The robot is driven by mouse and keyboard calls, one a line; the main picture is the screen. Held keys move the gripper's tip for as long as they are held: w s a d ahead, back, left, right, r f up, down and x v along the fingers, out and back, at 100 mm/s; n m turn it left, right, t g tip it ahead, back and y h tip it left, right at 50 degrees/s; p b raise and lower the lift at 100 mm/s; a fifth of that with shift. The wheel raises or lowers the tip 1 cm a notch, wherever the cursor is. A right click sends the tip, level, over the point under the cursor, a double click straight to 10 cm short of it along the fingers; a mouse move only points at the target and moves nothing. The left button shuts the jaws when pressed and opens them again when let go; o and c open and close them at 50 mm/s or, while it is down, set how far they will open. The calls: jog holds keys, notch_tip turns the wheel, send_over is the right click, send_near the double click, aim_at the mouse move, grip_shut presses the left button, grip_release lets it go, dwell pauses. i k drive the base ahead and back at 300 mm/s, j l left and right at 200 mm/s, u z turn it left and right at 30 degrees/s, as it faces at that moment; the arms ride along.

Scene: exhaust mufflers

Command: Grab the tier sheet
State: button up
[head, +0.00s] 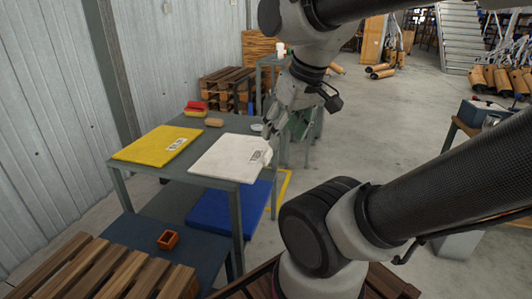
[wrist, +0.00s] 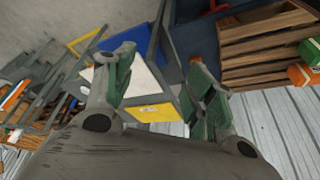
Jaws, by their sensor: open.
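Three flat sheets are in view, and I cannot tell by name which is the tier sheet. A white sheet with a printed label (head: 225,155) lies on the grey table, near its right edge. A yellow sheet with a label (head: 155,142) lies left of it. A blue sheet (head: 215,209) is on the lower shelf. My gripper (head: 284,128) is open at the table's right side, close to the white sheet's right edge. In the wrist view, its green fingers (wrist: 160,65) stand apart, with the white sheet (wrist: 146,82) and yellow sheet (wrist: 155,112) seen between them.
The grey table (head: 225,124) also bears a red-and-yellow item (head: 194,109) and a brown block (head: 214,122). A corrugated wall (head: 50,100) is at left. Open floor (head: 385,125) lies right.

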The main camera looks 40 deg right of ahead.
aim_at(241, 158)
jog(key=j+z, duration=0.1)
jog(key=z, duration=0.25)
jog(key=j+z, duration=0.15)
jog(key=z, duration=0.2)
jog(key=i+l+u, duration=0.1)
jog(key=i+l, duration=0.6)
